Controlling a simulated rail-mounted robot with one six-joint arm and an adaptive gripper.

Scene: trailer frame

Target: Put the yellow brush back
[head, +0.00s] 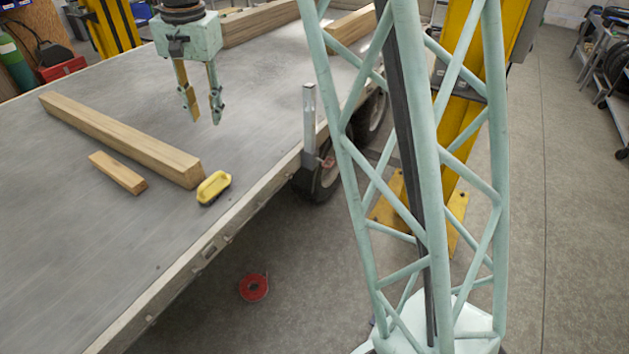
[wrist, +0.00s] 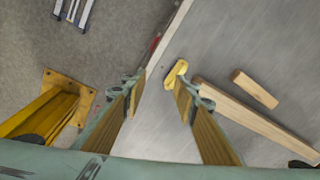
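The yellow brush (head: 213,188) lies on the grey trailer bed (head: 100,250), near its right edge and beside the near end of a long wooden beam. In the wrist view the yellow brush (wrist: 174,73) shows just beyond the right fingertip, which covers part of its lower end. My gripper (head: 203,112) hangs above the bed, up and to the left of the brush in the head view, and apart from it. Its two fingers stand wide apart with nothing between them; the wrist view also shows the open gripper (wrist: 158,90).
The long beam (head: 120,138) and a short wood block (head: 118,173) lie left of the brush. An upright metal post (head: 309,115) stands at the bed's edge. More beams (head: 258,22) lie at the back. A red round object (head: 254,287) is on the floor.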

